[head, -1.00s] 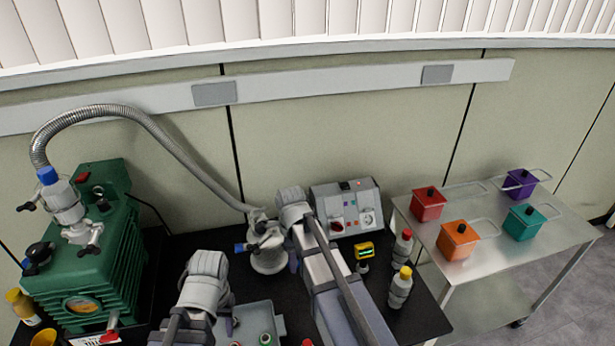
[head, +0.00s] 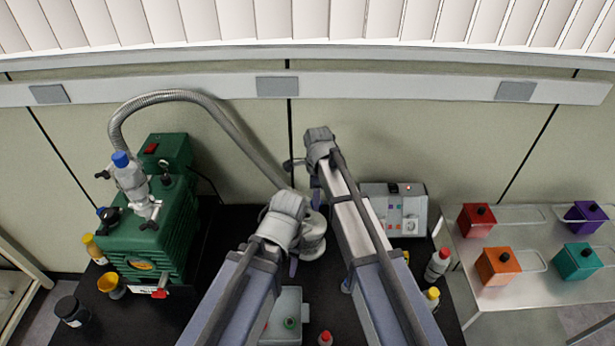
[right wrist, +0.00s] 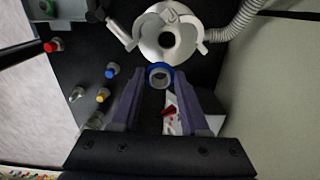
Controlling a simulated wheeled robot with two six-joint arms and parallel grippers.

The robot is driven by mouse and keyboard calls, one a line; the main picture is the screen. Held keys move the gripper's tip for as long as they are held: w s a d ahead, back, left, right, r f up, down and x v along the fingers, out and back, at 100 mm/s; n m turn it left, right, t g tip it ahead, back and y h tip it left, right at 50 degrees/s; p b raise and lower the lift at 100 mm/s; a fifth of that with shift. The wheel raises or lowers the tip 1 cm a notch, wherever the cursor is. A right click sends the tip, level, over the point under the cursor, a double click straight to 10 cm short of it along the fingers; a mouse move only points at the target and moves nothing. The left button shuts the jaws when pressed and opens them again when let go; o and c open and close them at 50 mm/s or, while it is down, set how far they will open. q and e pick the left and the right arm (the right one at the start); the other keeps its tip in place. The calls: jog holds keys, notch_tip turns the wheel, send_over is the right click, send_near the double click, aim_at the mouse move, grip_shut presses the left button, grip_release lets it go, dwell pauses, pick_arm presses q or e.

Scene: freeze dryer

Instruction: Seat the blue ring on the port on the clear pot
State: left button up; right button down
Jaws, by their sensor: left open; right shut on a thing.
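The clear pot (head: 313,240) looks pale grey and stands on the black bench, partly covered by my arms in the head view. In the right wrist view the pot (right wrist: 152,42) shows a dark round opening and side fittings. The blue ring (right wrist: 159,69) is between the fingertips of my right gripper (right wrist: 158,78), close to the pot's near side. I cannot tell whether it touches the port, which is not clearly visible. My left gripper (head: 293,266) is open, just in front of the pot in the head view, its fingers mostly hidden.
A grey hose (head: 215,112) arches from behind the pot toward the green pump (head: 150,245). A control box (head: 408,205) and capped bottles (head: 437,265) stand right of my right arm. A steel cart (head: 520,255) holds coloured boxes.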

pick_arm(q)
jog(key=shift+r+p, duration=0.35)
jog(key=shift+r, duration=0.55)
pick_arm(e)
jog(key=a+r, duration=0.1)
jog(key=w+a, duration=0.1)
jog(key=a, duration=0.1)
jog(key=shift+r+n, duration=0.3)
jog(key=shift+r, duration=0.05)
pick_arm(q)
jog(key=shift+f, duration=0.15)
pick_arm(e)
jog(key=shift+f, duration=0.1)
pick_arm(q)
jog(key=shift+f+b, duration=2.55)
jog(key=shift+b, duration=0.2)
pick_arm(e)
jog(key=shift+f, duration=2.6)
pick_arm(q)
jog(key=shift+f, duration=0.25)
pick_arm(e)
jog(key=shift+f, duration=0.2)
pick_arm(q)
jog(key=shift+f+b, duration=0.55)
jog(key=shift+b, duration=0.25)
pick_arm(e)
jog(key=shift+f, duration=0.6)
